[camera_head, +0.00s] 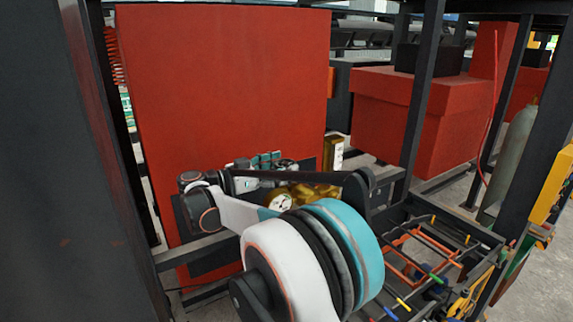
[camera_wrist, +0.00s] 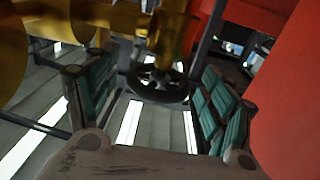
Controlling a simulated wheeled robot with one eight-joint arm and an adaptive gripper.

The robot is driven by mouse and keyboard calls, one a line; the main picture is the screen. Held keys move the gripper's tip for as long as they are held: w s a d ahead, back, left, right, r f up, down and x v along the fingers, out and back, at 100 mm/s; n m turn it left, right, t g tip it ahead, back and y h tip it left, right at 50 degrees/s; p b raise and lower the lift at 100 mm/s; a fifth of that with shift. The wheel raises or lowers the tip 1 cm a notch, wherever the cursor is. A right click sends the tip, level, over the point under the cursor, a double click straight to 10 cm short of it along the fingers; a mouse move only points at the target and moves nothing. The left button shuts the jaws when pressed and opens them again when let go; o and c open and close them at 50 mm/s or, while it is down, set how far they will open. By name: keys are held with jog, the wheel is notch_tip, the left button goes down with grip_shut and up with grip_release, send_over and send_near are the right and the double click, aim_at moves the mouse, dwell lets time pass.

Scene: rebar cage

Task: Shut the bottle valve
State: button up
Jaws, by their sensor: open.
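The bottle valve shows in the wrist view as a dark spoked handwheel (camera_wrist: 160,84) below a brass valve body (camera_wrist: 168,34). My gripper (camera_wrist: 157,98) is open, with a teal-padded finger on each side of the handwheel in the picture. I cannot tell whether either finger touches the wheel. In the head view my gripper (camera_head: 266,163) is in front of the red panel, beside brass fittings (camera_head: 312,192) and a round white gauge (camera_head: 280,203). My arm hides much of this area, and the handwheel is not clear there.
A large red panel (camera_head: 225,80) stands close behind my gripper; a red surface (camera_wrist: 290,100) fills the wrist view's right side. Dark frame posts (camera_head: 422,95) and a rack with coloured tools (camera_head: 425,255) are at the right. A grey-green cylinder (camera_head: 512,150) stands far right.

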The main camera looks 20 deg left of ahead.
jog(key=shift+x, duration=0.8)
jog(key=shift+c, duration=0.5)
jog(key=c, duration=1)
jog(key=shift+o, duration=0.2)
jog(key=shift+w+m+g+h+b, duration=0.1)
jog(key=shift+m+g+h+b, duration=0.25)
jog(key=shift+m+g+h, duration=0.55)
jog(key=shift+r+m+g+h, duration=0.15)
jog(key=shift+m+g+h, duration=0.95)
jog(key=shift+g, duration=0.7)
jog(key=shift+m+g, duration=0.3)
